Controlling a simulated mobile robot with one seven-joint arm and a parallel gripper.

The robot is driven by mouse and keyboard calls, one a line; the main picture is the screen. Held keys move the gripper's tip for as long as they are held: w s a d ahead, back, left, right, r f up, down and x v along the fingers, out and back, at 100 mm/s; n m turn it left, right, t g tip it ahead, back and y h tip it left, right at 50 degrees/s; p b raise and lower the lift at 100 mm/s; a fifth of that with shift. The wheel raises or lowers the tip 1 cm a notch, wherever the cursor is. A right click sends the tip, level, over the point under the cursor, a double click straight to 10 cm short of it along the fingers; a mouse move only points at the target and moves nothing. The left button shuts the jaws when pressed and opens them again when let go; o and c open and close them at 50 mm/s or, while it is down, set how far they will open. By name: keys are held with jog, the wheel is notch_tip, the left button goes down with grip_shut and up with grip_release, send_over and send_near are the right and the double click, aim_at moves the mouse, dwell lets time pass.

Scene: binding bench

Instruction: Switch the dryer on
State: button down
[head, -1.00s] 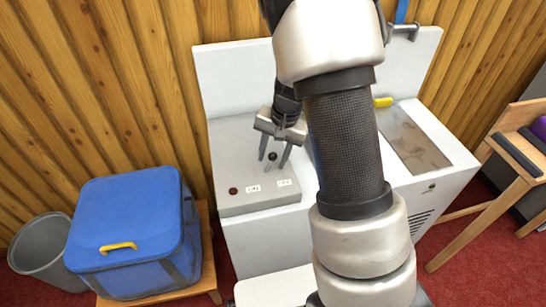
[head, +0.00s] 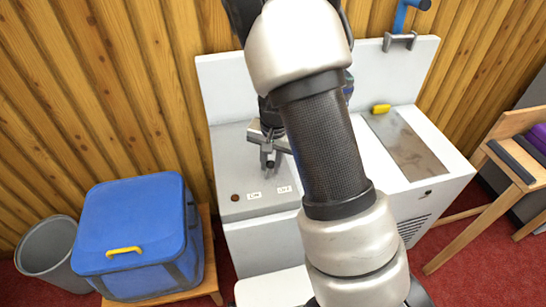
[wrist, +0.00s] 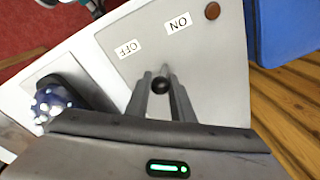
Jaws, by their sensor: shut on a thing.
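The dryer (head: 372,210) is a white cabinet with a backboard. On its left top is a grey control panel (head: 232,165), which also fills much of the wrist view (wrist: 215,65). The panel has a small switch with a round black knob (wrist: 160,85), and an ON label (head: 254,195) and an OFF label (head: 284,189) in front of it. My gripper (head: 267,160) is shut on the knob, with a finger on each side in the wrist view (wrist: 161,88).
A brown round button or lamp (head: 235,197) is near the panel's front left corner. A blue box (head: 135,225) stands on a wooden stand at left, beside a grey bin (head: 47,250). A yellow object (head: 380,108) lies by the recessed right top. A wooden chair (head: 500,165) is at right.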

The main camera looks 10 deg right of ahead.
jog(key=a+r+h+p, duration=0.1)
jog(key=p, duration=0.2)
jog(key=shift+s+r+h+p, duration=0.1)
jog(key=shift+h+p, duration=0.2)
jog(key=shift+h, duration=0.1)
jog(key=a+h+p, duration=0.1)
jog(key=p, duration=0.2)
jog(key=shift+h, duration=0.3)
jog(key=shift+a+f+h+p, duration=0.4)
jog(key=shift+h+p, duration=0.1)
jog(key=shift+h, duration=0.2)
jog(key=shift+a+f+h, duration=0.25)
jog(key=shift+a+h, duration=0.35)
jog(key=shift+h, duration=0.4)
jog(key=c, duration=1.5)
grip_release()
jog(key=shift+c, duration=0.2)
